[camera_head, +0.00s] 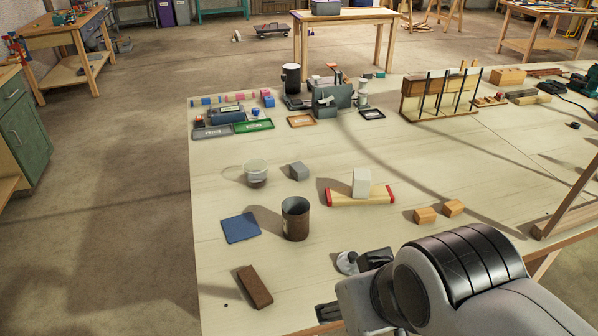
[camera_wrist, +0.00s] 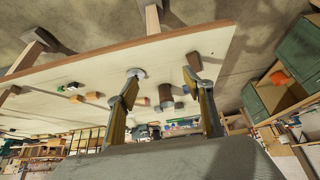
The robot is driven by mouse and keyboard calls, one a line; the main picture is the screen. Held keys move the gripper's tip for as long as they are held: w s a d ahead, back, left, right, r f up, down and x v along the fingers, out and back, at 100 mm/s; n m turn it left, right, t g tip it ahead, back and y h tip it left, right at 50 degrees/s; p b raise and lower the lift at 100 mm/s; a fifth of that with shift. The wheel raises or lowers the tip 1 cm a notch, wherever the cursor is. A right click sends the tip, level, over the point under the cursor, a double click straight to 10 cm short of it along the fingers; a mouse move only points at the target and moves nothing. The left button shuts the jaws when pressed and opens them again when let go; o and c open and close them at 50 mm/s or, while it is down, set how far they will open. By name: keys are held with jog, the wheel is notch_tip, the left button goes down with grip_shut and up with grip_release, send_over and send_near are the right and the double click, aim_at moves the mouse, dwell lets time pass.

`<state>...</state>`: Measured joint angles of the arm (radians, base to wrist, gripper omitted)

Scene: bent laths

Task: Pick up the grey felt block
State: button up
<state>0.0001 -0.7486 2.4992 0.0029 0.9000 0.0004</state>
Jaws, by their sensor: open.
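The grey felt block (camera_head: 299,171) is a small grey cube on the pale table, right of a clear glass jar and behind the brown cup. It stands apart from both. In the wrist view it is too small to tell for sure. My gripper (camera_head: 336,288) is low in the head view, near the table's front edge, well in front of the block. In the wrist view my gripper (camera_wrist: 164,75) has its two fingers spread apart with nothing between the tips.
A brown cup (camera_head: 296,219), glass jar (camera_head: 256,173), blue mat (camera_head: 241,228) and brown block (camera_head: 255,287) stand nearby. Two wooden blocks (camera_head: 425,215) lie to the right. A slotted rack (camera_head: 440,97) is farther back.

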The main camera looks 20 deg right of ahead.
jog(key=w+a+r+m+y, duration=0.1)
jog(key=w+a+m+y, duration=0.4)
jog(key=w, duration=0.6)
jog(key=w+a+r+m+y, duration=0.15)
jog(key=w+a+m, duration=0.4)
jog(key=w, duration=0.55)
jog(key=w+d+f+m+t+y, duration=0.1)
jog(key=w+d+f+m+t, duration=0.15)
jog(key=w+m, duration=0.4)
jog(key=w+d+f+m+t+y, duration=0.1)
jog(key=w+d+f+m, duration=0.15)
jog(key=w, duration=0.65)
jog(key=m+t+h, duration=0.4)
jog(key=m+h, duration=0.2)
jog(key=m, duration=0.8)
send_near(302, 172)
jog(key=x, duration=0.3)
jog(key=shift+d, duration=0.2)
jog(key=shift+w+y, duration=0.15)
jog(key=shift+y, duration=0.1)
jog(key=shift+x, duration=1.25)
